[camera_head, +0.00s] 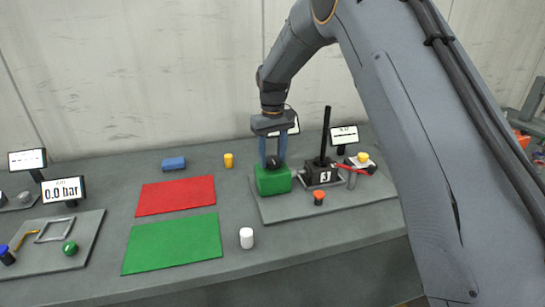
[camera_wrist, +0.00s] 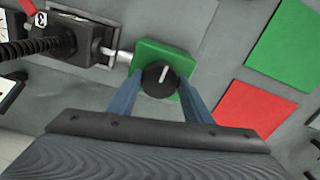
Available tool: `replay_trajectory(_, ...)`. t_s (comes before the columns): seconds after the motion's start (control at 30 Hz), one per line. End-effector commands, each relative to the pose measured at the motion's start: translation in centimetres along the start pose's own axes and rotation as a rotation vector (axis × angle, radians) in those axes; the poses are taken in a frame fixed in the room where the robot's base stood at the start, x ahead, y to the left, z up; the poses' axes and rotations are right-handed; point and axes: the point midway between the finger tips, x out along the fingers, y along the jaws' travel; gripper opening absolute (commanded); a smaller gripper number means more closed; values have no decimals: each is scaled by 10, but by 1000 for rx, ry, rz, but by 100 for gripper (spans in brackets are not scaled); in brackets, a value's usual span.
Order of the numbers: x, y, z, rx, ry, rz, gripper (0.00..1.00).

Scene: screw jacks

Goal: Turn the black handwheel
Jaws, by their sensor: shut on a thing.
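The black handwheel (camera_wrist: 154,82) sits on top of a green block (camera_wrist: 150,50) and carries a white mark on its face. In the head view the handwheel (camera_head: 273,161) shows between my fingers above the green block (camera_head: 272,183). My gripper (camera_wrist: 161,93) reaches down from above with its two blue fingers on either side of the handwheel, shut on it. In the head view my gripper (camera_head: 273,160) points straight down. The fingertips' exact contact is partly hidden by the handwheel.
A red mat (camera_head: 176,195) and a green mat (camera_head: 172,244) lie to the left. A white cylinder (camera_head: 246,238) stands in front.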

Motion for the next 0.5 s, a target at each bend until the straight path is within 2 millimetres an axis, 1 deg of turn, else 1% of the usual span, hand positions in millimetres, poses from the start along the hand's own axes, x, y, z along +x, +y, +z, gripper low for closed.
replay_trajectory(0.27, -1, 0, -1, 159, 1, 0, 23)
replay_trajectory(0.5, -1, 0, -1, 379, 1, 0, 23)
